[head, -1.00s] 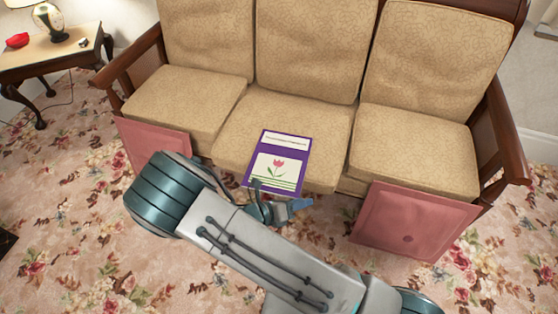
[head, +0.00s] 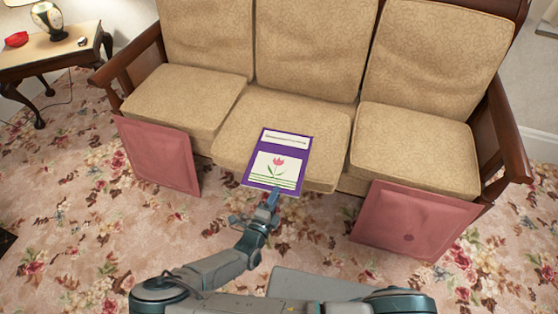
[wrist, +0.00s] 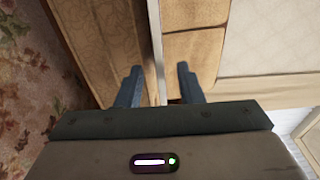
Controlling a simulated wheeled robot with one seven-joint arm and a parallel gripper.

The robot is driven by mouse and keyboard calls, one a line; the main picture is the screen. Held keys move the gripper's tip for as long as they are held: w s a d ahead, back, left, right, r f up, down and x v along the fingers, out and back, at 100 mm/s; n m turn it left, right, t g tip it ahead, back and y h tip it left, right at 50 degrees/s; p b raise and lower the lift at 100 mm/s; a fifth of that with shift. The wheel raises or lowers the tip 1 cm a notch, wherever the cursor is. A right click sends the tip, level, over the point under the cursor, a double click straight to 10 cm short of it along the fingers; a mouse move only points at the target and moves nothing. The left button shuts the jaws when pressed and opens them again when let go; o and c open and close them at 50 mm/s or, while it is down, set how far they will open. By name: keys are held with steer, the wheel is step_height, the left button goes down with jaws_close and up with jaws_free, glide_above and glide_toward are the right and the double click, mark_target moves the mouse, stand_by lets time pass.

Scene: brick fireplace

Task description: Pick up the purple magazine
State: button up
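The purple magazine (head: 268,147) has a pink tulip on its cover. My gripper (head: 274,194) is at that near end, in front of the cushion. In the wrist view my gripper (wrist: 159,86) is open, with its two blue fingers apart. A thin pale strip, which looks like the magazine's edge (wrist: 157,50), runs between the fingers. I see no contact between it and either finger.
Pink square cushions lean on the sofa front at left (head: 160,155) and right (head: 412,220). A side table (head: 40,55) with a lamp and a red object stands at the far left. The floral carpet (head: 70,200) in front is mostly clear.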

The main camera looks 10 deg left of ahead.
mark_target(283, 181)
steer(key=shift+w+d+b, duration=0.25)
steer(key=shift+w, duration=0.85)
steer(key=shift+w+d+b, duration=0.25)
steer(key=shift+w, duration=0.9)
steer(key=shift+w+d+b, duration=0.25)
steer(key=shift+w, duration=0.85)
jaws_close()
